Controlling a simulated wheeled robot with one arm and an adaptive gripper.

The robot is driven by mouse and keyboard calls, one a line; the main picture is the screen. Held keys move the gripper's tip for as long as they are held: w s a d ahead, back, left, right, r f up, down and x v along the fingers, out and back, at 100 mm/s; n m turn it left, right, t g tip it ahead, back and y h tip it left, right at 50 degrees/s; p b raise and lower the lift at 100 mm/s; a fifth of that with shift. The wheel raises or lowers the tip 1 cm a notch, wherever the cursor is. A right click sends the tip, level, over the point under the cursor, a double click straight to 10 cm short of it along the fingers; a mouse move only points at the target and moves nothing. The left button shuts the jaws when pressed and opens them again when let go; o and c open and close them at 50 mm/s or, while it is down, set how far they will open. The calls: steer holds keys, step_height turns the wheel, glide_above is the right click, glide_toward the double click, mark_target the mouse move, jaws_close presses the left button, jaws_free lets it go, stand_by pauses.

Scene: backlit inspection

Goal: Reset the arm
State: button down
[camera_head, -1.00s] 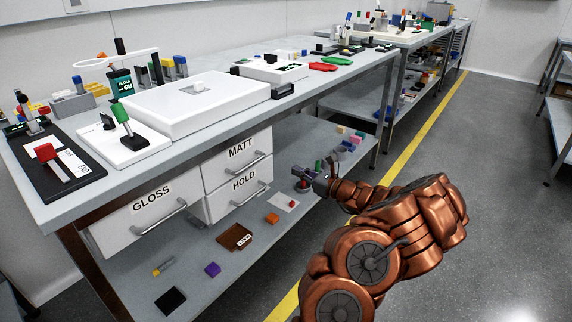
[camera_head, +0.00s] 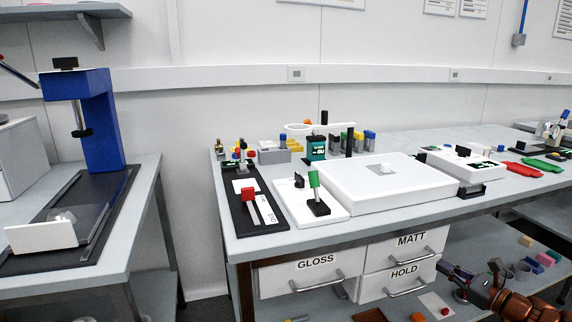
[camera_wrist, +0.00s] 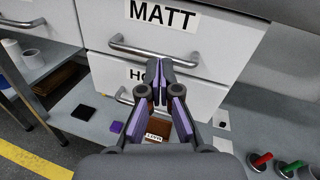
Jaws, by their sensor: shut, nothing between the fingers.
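My gripper (camera_wrist: 159,82) is in the middle of the wrist view, its fingertips together and nothing between them. It points toward the drawer fronts, with the MATT drawer (camera_wrist: 200,50) above and the HOLD drawer (camera_wrist: 196,88) behind the fingertips. I cannot tell whether the fingers touch a drawer. In the head view my gripper (camera_head: 455,274) shows at the lower right, beside the right edge of the HOLD drawer. My copper arm (camera_head: 515,300) is cut off by the bottom edge of that view.
The workbench (camera_head: 290,243) carries a white light box (camera_head: 370,195) and small tools. The GLOSS drawer (camera_head: 320,272) hangs below. A blue press (camera_head: 97,120) stands on the left bench.

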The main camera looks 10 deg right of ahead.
steer(key=s+a+r+n+g+y+p, duration=0.1)
steer(key=a+r+n+g+y+p, duration=0.25)
steer(key=a, duration=0.65)
steer(key=s+a+r+n+g+p, duration=0.2)
steer(key=a+r+n+g, duration=0.2)
steer(key=a+r+n, duration=0.45)
steer(key=s+a+r+n+g+y+p, duration=0.1)
steer(key=a+r+n+g+y+p, duration=0.2)
steer(key=a, duration=0.9)
steer(key=s+a+r+n+g+h+p, duration=0.3)
steer(key=s+a+n+g+p, duration=0.15)
steer(key=s, duration=0.45)
steer(key=s+a+r+n+g+h+p, duration=0.3)
steer(key=s+a+n+h+p, duration=0.15)
steer(key=s, duration=0.45)
steer(key=s+d+r+n+h+p, duration=0.5)
steer(key=s+d+h+p, duration=0.1)
steer(key=s, duration=0.5)
steer(key=shift+s+d+p, duration=0.4)
steer(key=shift+d+p, duration=0.1)
steer(key=shift+d, duration=0.15)
